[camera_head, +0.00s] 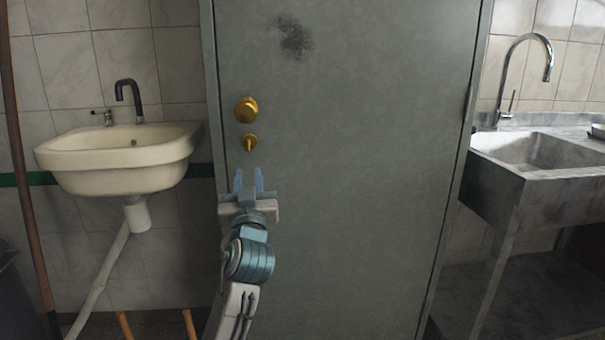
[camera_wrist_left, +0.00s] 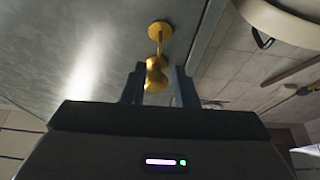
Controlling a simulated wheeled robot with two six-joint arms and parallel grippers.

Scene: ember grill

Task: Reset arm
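My left gripper (camera_head: 249,180) is in front of the grey-green door (camera_head: 360,150), its two bluish fingers pointing up and parted with nothing between them. Just above the fingertips in the head view are a small brass latch (camera_head: 250,142) and, higher, a round brass knob (camera_head: 246,109). The fingertips show a small gap below the latch. In the left wrist view my gripper (camera_wrist_left: 158,85) has its fingers apart, and brass fittings (camera_wrist_left: 155,75) show beyond and between them. How far they are in depth I cannot tell. My right gripper is in neither view.
The door is shut in its frame. A cream washbasin (camera_head: 120,160) with a dark tap hangs left of it, with a brown pole (camera_head: 24,170) beside it. A stone sink (camera_head: 535,165) with a chrome tap (camera_head: 528,60) stands at the right.

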